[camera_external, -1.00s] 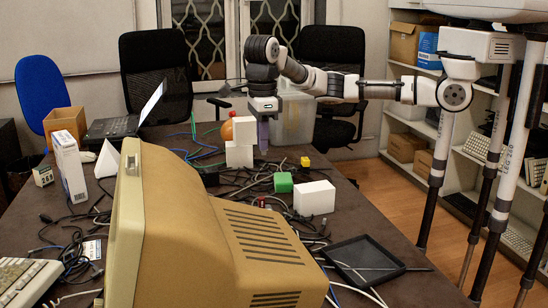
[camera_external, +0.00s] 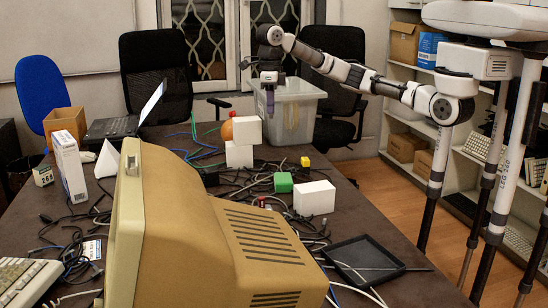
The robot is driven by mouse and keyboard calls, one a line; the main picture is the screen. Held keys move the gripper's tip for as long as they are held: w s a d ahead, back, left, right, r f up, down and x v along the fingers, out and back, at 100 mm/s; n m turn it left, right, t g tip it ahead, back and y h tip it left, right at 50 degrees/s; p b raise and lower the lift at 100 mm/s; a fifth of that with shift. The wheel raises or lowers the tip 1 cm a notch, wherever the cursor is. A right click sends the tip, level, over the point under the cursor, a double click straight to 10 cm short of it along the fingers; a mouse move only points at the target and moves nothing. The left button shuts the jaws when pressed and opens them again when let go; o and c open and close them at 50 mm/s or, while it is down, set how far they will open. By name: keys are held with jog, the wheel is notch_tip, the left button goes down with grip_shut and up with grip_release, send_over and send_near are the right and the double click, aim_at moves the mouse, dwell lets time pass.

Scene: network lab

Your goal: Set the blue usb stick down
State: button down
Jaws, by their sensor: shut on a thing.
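My gripper (camera_external: 269,104) points down in front of the translucent plastic bin (camera_external: 305,112) at the far end of the table, above the table top. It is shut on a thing. A narrow purple-blue shape hangs at its lower end. At this size I cannot separate the blue usb stick from the fingers there. No other blue usb stick stands out on the table (camera_external: 352,203).
An orange ball (camera_external: 227,131), white blocks (camera_external: 239,155), a green block (camera_external: 283,182) and a yellow block (camera_external: 305,161) stand among tangled cables. A big beige monitor (camera_external: 200,230) fills the front. A black tray (camera_external: 365,262) lies at right.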

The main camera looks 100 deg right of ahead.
jog(key=shift+m, duration=0.3)
jog(key=f, duration=0.6)
jog(key=s+d+f, duration=0.1)
jog(key=f, duration=0.6)
jog(key=d+f, duration=0.1)
jog(key=f, duration=0.6)
jog(key=shift+s+d, duration=0.25)
jog(key=shift+s, duration=0.15)
jog(key=shift+f, duration=0.1)
jog(key=shift+f, duration=0.15)
jog(key=c, duration=1.5)
grip_release()
notch_tip(320, 180, up, 12)
jog(key=shift+r+b, duration=0.25)
jog(key=shift+b, duration=0.15)
